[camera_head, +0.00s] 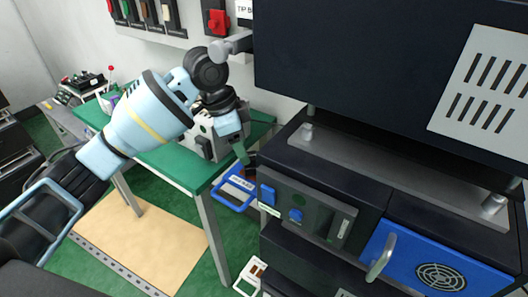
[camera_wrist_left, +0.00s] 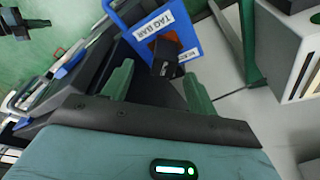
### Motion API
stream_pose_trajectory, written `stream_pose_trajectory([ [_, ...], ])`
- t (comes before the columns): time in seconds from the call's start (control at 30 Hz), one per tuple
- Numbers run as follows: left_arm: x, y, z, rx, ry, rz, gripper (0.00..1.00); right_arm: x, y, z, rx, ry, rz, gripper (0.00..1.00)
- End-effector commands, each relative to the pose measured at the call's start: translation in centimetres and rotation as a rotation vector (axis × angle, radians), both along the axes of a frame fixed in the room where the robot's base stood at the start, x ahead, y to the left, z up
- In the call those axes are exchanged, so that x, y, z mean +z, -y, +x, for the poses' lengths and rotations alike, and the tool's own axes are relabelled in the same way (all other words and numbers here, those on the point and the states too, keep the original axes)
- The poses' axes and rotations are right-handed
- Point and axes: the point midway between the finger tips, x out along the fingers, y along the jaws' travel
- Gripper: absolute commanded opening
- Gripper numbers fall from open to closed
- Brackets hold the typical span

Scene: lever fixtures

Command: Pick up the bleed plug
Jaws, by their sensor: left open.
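My left gripper (camera_head: 240,152) reaches in from the left, over the right end of the green table and beside the dark cabinet. In the left wrist view its two green fingers (camera_wrist_left: 158,88) are apart, with nothing gripped between them. A small black block with faint white lettering (camera_wrist_left: 166,58) shows just beyond the fingertips, in front of a blue tray (camera_wrist_left: 186,20) with a white label. I cannot tell whether this block is the bleed plug. The blue tray also shows in the head view (camera_head: 229,201), below the gripper. My right gripper is not in view.
The dark cabinet (camera_head: 330,170) has blue switches, a blue panel (camera_head: 440,270) and a grey lever handle (camera_head: 381,258). A red switch (camera_head: 217,22) is on the wall.

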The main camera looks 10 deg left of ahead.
Motion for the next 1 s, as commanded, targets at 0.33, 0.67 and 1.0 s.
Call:
stream_pose_trajectory([
  [0.33,0.0,-0.1,0.0,-0.002,-0.005,0.007,0.58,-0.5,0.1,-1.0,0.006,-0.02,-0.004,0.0],
  [0.67,-2.3,0.5,0.4,-0.003,-0.002,0.006,0.58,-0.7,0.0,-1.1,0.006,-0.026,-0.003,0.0],
  [1.0,-5.4,1.8,1.6,-0.003,-0.006,0.006,0.58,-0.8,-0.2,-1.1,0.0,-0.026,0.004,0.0],
])
